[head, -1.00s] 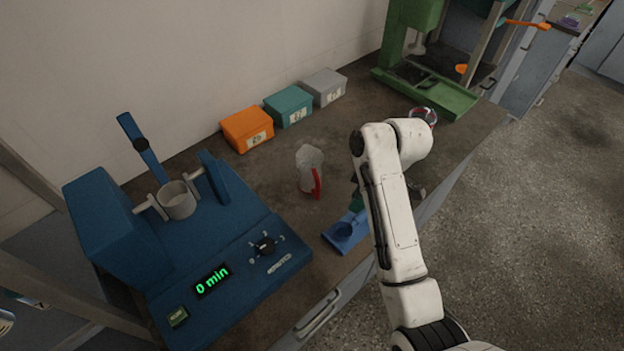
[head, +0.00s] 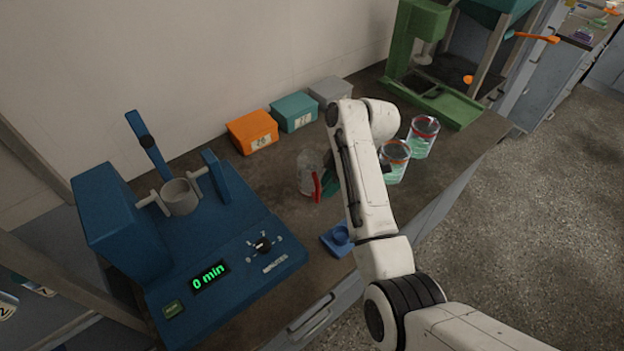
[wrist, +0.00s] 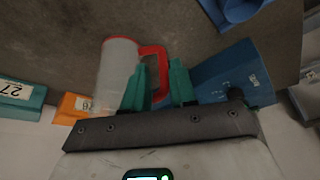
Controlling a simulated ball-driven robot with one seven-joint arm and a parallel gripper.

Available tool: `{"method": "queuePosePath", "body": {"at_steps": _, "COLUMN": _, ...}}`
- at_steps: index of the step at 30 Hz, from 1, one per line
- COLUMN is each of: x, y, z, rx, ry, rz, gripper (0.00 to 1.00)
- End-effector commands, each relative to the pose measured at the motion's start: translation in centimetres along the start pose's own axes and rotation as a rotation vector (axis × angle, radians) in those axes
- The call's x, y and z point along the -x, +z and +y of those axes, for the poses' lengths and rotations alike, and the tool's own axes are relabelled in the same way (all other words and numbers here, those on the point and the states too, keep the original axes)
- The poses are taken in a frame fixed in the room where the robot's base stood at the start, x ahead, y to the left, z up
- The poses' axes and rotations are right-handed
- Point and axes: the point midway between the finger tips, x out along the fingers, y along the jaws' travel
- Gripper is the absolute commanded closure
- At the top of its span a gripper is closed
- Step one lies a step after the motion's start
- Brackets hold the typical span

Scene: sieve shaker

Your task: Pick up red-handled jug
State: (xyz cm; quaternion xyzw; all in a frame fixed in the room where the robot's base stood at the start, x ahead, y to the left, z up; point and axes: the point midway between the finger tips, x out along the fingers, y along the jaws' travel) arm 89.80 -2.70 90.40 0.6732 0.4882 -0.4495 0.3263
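The clear jug with a red handle (head: 309,174) stands on the brown bench in the middle of the head view, its handle towards my arm. In the wrist view the jug (wrist: 116,72) is pale, with a red rim and handle. My gripper's teal fingertips (wrist: 160,82) are apart, and the red handle shows in the gap between them. In the head view a teal finger (head: 331,183) is close beside the handle; my arm hides the rest. I cannot tell whether the fingers touch the handle.
A blue sieve shaker (head: 205,235) stands left of the jug, with a blue holder (head: 337,240) in front. Orange (head: 252,131), teal (head: 293,110) and grey (head: 330,91) boxes line the wall. Two red-rimmed glass jars (head: 421,138) (head: 394,162) stand right of my arm.

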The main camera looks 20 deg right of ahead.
Motion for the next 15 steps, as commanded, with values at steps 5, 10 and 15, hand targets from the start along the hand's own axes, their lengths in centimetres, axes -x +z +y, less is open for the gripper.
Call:
{"method": "queuePosePath", "body": {"at_steps": 5, "x": -2.5, "y": -0.8, "z": -0.4, "rx": 0.002, "ry": -0.005, "rz": 0.0, "gripper": 0.74}}
{"method": "queuePosePath", "body": {"at_steps": 10, "x": -4.3, "y": -0.5, "z": -0.3, "rx": 0.0, "ry": -0.001, "rz": -0.001, "gripper": 0.74}}
{"method": "queuePosePath", "body": {"at_steps": 15, "x": -4.5, "y": -0.5, "z": -0.3, "rx": 0.0, "ry": 0.0, "rz": -0.001, "gripper": 0.74}}
